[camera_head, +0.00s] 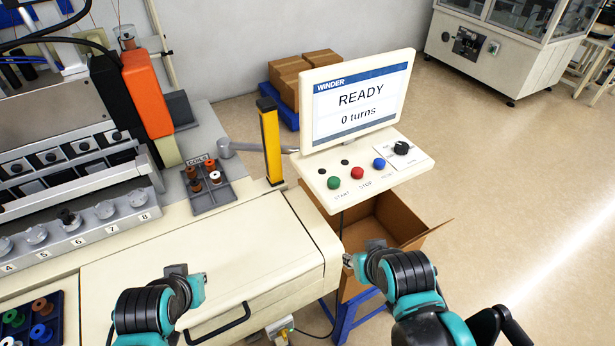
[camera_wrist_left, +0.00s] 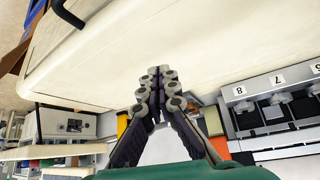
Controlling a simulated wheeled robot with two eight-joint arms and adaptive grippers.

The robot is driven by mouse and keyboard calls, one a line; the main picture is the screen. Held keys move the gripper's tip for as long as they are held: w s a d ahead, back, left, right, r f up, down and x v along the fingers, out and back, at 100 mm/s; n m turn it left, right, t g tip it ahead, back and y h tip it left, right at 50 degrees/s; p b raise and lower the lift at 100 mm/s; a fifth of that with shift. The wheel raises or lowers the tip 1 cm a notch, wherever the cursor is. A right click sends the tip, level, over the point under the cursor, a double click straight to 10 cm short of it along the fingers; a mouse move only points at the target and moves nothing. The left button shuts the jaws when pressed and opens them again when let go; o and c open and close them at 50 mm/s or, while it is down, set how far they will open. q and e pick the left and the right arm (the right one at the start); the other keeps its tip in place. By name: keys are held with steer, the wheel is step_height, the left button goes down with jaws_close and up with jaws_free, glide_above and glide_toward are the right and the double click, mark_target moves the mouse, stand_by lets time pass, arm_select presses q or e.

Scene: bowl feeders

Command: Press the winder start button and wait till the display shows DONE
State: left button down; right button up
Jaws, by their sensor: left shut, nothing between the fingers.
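The winder display (camera_head: 360,100) stands at the upper middle of the head view and reads READY, 0 turns. On the panel (camera_head: 372,187) below it, the green button (camera_head: 334,182) is above the START label. A red button (camera_head: 357,173) labelled STOP, a blue button (camera_head: 379,164) and a black knob (camera_head: 401,149) follow to the right. My left gripper (camera_head: 177,271) is over the cream machine top, well left of and nearer than the panel. Its fingers (camera_wrist_left: 157,78) are shut and empty in the left wrist view. My right gripper (camera_head: 362,252) is below the panel; its fingers are mostly hidden.
A yellow post (camera_head: 270,145) stands just left of the display. A grey COILS tray (camera_head: 226,193) with several spools sits on the machine top. An open cardboard box (camera_head: 410,222) is below the panel. The floor at right is clear.

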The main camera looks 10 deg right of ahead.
steer(key=shift+o, duration=0.7)
arm_select(q)
steer(key=shift+w+r, duration=0.1)
steer(key=shift+r, duration=0.1)
steer(key=w+d+r+h+p, duration=0.2)
steer(key=w+d+r+p, duration=0.35)
steer(key=r, duration=0.25)
step_height(320, 180, up, 13)
steer(key=m+g+h+p, duration=0.25)
steer(key=h+p, duration=0.35)
steer(key=p, duration=1)
glide_above(331, 181)
steer(key=shift+f, duration=0.2)
arm_select(e)
step_height(331, 181, up, 21)
arm_select(q)
step_height(331, 181, down, 9)
steer(key=b, duration=0.7)
steer(key=shift+r, duration=0.1)
arm_select(e)
step_height(331, 181, down, 7)
steer(key=shift+r, duration=0.15)
